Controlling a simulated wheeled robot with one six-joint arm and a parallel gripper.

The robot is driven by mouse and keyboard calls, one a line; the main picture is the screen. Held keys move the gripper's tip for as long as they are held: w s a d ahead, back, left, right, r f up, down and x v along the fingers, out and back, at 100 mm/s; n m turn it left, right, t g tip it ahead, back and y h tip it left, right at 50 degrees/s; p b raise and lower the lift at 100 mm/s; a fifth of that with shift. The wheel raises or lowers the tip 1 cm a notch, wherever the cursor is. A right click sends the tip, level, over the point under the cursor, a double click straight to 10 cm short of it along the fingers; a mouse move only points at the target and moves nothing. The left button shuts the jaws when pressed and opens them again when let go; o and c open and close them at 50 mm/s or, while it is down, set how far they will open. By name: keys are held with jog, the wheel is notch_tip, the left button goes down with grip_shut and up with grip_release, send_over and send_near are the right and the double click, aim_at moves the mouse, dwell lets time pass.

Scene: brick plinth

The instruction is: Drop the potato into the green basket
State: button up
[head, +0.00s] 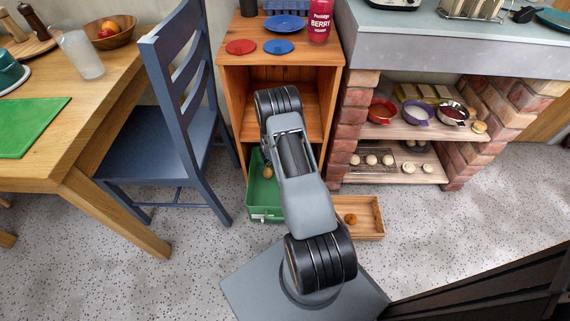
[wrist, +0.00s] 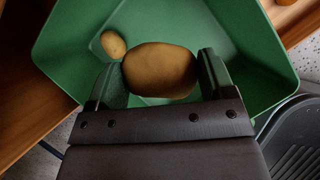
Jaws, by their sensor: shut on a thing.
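A large brown potato (wrist: 158,70) is held between the two fingers of my gripper (wrist: 160,76) in the wrist view. The green basket (wrist: 68,38) is beneath it, its walls spreading around the potato. A smaller-looking potato (wrist: 113,44) lies inside the basket, left of the held one. In the head view the green basket (head: 265,213) sits on the floor in front of the wooden shelf, partly covered by my arm. A potato (head: 267,172) shows over its inside; I cannot tell which one. My gripper is mostly hidden there.
A wooden tray (head: 372,232) with a brown round item (head: 351,219) is on the floor right of the basket. A blue chair (head: 165,130) stands to the left. The wooden shelf (head: 285,60) rises behind, and a brick plinth (head: 357,130) stands to the right.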

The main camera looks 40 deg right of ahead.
notch_tip(320, 180, down, 5)
jog(key=b, duration=0.2)
jog(key=shift+b, duration=0.4)
jog(key=o, duration=0.9)
jog(key=p+v, duration=0.4)
jog(key=v, duration=0.9)
jog(key=shift+a+r+p, duration=0.2)
jog(key=shift+r+p, duration=0.15)
